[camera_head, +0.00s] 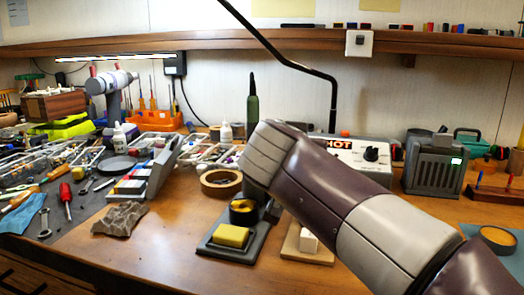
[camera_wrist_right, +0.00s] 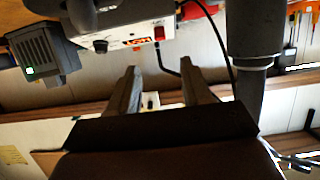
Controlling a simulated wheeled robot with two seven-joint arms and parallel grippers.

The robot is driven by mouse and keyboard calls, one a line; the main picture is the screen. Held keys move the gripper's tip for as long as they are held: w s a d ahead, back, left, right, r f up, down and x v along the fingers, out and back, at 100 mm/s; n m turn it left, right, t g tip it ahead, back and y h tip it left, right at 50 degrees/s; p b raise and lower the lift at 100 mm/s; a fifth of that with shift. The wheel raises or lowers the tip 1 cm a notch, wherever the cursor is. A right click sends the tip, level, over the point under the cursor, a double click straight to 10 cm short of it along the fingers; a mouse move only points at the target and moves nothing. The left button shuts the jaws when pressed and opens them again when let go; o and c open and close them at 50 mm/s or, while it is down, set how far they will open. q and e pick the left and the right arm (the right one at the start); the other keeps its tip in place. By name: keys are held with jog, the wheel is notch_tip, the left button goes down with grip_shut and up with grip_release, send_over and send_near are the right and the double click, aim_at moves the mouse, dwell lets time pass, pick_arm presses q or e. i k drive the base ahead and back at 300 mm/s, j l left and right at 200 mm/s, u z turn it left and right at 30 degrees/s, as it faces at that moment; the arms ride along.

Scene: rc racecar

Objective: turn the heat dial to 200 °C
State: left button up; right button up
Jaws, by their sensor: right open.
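The heat dial (camera_head: 371,153) is a black knob on the front of a white and grey station (camera_head: 352,172) with a "HOT" sign, at centre right in the head view. The dial (camera_wrist_right: 100,46) also shows upside down in the right wrist view, beside an orange label and a red switch (camera_wrist_right: 159,33). My right gripper (camera_wrist_right: 160,74) is open and empty, its two fingers apart from the dial, which lies to their left in that view. In the head view my right arm covers part of the station and the gripper itself is hidden. The dial's marks are too small to read. My left gripper is not in view.
A grey box with a green display (camera_head: 433,168) stands right of the station. A yellow sponge (camera_head: 231,236) on a dark stand and a tape roll (camera_head: 221,182) lie near my right arm. Tools crowd the left bench. A black bent rod (camera_head: 333,105) rises behind the station.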

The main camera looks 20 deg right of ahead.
aim_at(371, 155)
jog(key=k+j, duration=0.8)
jog(key=k, duration=0.05)
